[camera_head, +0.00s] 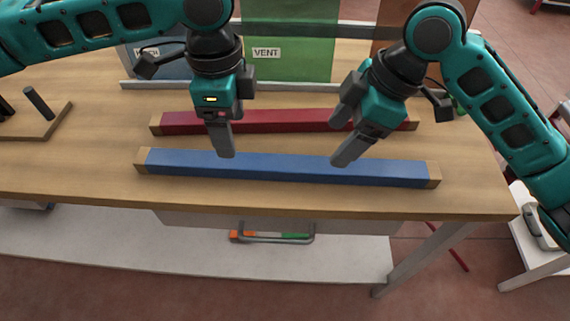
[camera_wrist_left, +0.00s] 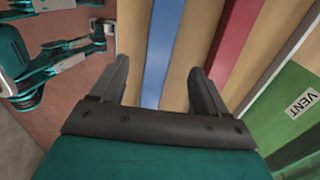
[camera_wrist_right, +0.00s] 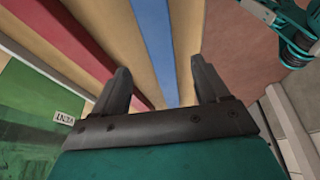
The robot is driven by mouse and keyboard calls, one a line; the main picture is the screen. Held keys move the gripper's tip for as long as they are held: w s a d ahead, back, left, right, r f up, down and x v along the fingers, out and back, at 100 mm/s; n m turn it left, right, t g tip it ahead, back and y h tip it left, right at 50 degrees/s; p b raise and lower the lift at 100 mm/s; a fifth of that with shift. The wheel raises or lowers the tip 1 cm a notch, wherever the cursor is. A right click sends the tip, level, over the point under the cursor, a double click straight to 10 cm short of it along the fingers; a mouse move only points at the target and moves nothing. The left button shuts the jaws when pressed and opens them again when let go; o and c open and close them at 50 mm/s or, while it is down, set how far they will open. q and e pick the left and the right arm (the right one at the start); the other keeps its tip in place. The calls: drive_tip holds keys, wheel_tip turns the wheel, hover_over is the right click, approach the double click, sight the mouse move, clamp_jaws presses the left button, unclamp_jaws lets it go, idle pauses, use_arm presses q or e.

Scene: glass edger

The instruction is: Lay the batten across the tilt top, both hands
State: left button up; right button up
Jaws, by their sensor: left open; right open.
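A long blue batten (camera_head: 285,168) with bare wooden ends lies on the wooden tabletop (camera_head: 90,170), near its front edge. A red batten (camera_head: 285,119) with wooden ends lies behind it, roughly parallel. I cannot tell which surface is the tilt top. My left gripper (camera_head: 226,152) is open and empty above the blue batten, left of its middle. In the left wrist view the blue batten (camera_wrist_left: 158,50) runs between the open fingers. My right gripper (camera_head: 345,158) is open and empty above the blue batten, right of its middle. The blue batten also shows in the right wrist view (camera_wrist_right: 155,45).
A green panel marked VENT (camera_head: 300,65) stands behind a pale rail at the back. A wooden block with a dark peg (camera_head: 38,103) is at the left. A white shelf (camera_head: 330,257) shows below the front edge. The tabletop's front left is clear.

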sight(237, 160)
use_arm(q)
wheel_tip(237, 160, down, 8)
drive_tip(key=shift+f, duration=0.2)
use_arm(e)
drive_tip(key=x, duration=0.8)
drive_tip(key=shift+f, duration=0.15)
use_arm(q)
drive_tip(key=shift+r, duration=0.1)
clamp_jaws()
use_arm(e)
drive_tip(key=c, duration=1.4)
